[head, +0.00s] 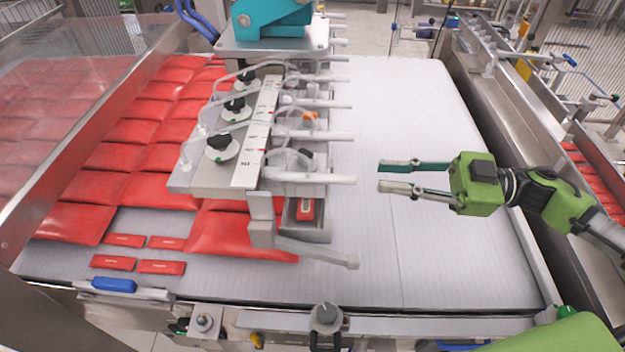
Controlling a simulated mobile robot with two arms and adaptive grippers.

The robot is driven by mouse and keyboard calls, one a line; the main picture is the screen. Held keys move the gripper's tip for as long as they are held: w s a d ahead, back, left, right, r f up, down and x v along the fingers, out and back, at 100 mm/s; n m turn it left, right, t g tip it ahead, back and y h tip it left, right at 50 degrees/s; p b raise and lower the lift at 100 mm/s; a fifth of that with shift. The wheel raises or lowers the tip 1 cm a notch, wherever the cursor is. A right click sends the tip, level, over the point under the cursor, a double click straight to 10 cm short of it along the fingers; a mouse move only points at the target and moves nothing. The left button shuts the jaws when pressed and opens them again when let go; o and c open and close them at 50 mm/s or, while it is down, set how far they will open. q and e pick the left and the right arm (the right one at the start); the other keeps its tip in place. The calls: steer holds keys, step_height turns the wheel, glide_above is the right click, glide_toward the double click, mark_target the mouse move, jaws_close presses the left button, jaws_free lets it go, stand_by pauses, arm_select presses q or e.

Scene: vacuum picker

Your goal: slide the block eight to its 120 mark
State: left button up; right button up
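A row of grey sliding blocks runs along the right side of the vacuum picker head. Each has a pale lever pointing right. The nearest block (305,209) shows a red tag, and its lever (318,252) angles down to the right. A white scale strip (254,142) with small red and black marks runs beside the blocks. Its figures and the block numbers are too small to read, so I cannot tell which is block eight. My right gripper (381,174) is open and empty, pointing left, a short gap right of a pale lever (322,178).
Red pouches (110,157) cover the belt's left part, with several small red packets (124,240) in front. The white belt (420,250) is clear around the gripper.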

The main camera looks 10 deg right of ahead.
mark_target(316, 174)
steer(key=shift+g, duration=0.5)
steer(key=p+x, duration=0.1)
steer(key=x, duration=0.3)
steer(key=p+x, duration=0.2)
steer(key=x, duration=0.2)
steer(key=s+p+x, duration=0.1)
steer(key=x, duration=0.3)
steer(key=shift+w+a+r+p, duration=0.2)
steer(key=shift+a+p, duration=0.1)
steer(key=shift+a, duration=0.2)
steer(key=shift+a+f, duration=0.15)
steer(key=shift+a, duration=0.25)
jaws_close()
